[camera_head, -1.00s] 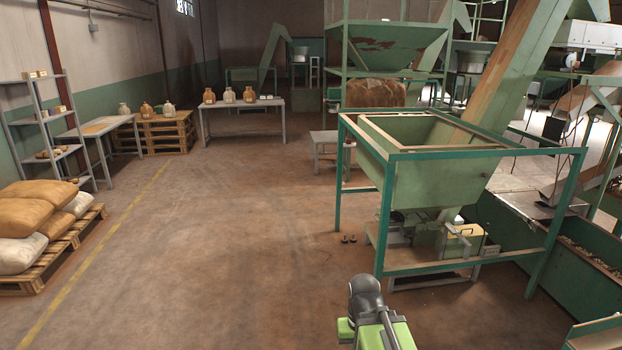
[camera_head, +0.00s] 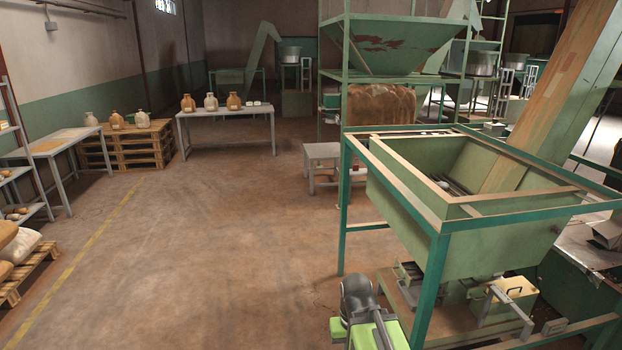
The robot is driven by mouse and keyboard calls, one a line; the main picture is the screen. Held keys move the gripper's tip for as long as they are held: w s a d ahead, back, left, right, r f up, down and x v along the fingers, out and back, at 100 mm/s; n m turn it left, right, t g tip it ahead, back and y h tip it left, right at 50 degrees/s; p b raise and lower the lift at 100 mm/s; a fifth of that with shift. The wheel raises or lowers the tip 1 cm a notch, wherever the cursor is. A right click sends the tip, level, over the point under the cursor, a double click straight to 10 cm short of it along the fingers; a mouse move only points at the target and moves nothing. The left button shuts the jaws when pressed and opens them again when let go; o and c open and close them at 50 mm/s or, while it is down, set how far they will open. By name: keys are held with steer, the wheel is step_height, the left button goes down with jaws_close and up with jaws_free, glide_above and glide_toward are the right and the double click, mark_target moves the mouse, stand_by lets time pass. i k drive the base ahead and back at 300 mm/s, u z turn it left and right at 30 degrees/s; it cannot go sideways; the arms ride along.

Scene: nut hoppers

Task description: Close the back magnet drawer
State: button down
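The near hopper (camera_head: 415,196) is a green bin in a teal frame at the right. A smaller boxy part (camera_head: 408,273) sits further left under the bin, partly hidden by the frame. I cannot tell which of these is the back magnet drawer, or how far any drawer stands out. My green and dark arm shows at the bottom middle, left of the hopper stand. My gripper's fingers do not show.
The teal frame's front post (camera_head: 430,292) and low shelf stand close to the right of my arm. Behind are a low grey table (camera_head: 322,152) and a bigger hopper (camera_head: 395,45). The brown floor (camera_head: 200,240) to the left is open.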

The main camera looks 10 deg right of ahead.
mark_target(407, 276)
steer(key=u, duration=0.05)
steer(key=i, duration=1.85)
steer(key=u, duration=1.15)
